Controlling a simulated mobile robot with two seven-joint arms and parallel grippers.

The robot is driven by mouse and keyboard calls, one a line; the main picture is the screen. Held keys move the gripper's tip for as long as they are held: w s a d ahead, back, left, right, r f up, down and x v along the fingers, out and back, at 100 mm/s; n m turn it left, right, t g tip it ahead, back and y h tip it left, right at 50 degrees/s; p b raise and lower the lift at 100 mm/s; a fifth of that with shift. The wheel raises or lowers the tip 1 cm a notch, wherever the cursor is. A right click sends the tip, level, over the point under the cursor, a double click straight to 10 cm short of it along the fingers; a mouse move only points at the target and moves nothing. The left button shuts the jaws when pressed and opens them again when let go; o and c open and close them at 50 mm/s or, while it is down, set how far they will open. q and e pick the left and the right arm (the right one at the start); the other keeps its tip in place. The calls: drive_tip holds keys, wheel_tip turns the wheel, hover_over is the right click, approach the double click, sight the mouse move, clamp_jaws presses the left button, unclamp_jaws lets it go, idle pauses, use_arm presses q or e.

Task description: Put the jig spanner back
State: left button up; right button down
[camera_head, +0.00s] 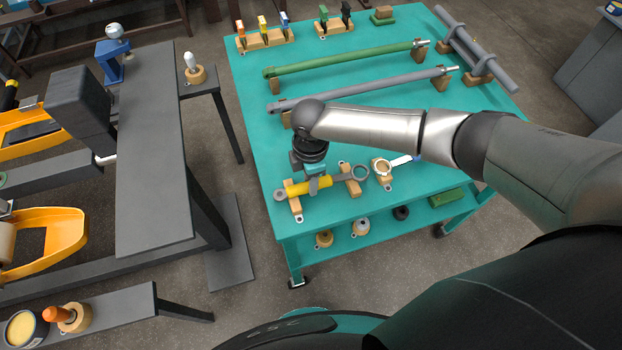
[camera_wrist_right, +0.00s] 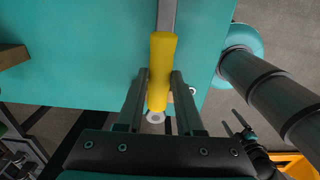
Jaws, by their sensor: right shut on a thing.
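A spanner with a yellow grip (camera_head: 300,188) and a ring end (camera_head: 360,172) is at the front left of the teal cart top (camera_head: 330,215). It lies along two wooden rests (camera_head: 352,184); whether it touches them or hangs just above I cannot tell. My right gripper (camera_head: 313,183) points down over the grip and is shut on it. In the right wrist view the yellow grip (camera_wrist_right: 162,60) runs between the two fingers (camera_wrist_right: 159,78), with the grey shank beyond.
A white-handled tool (camera_head: 400,161) on a wooden block stands just right of the spanner. Green (camera_head: 340,58) and grey (camera_head: 360,90) bars lie behind my forearm. Small parts stand on the lower shelf. A grey bench (camera_head: 150,150) is at left, across a floor gap.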

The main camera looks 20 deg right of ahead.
drive_tip(key=shift+s+d+f, duration=0.1)
drive_tip(key=shift+s+f, duration=0.05)
drive_tip(key=c, duration=1)
unclamp_jaws()
drive_tip(key=o, duration=0.5)
drive_tip(key=shift+c, duration=0.2)
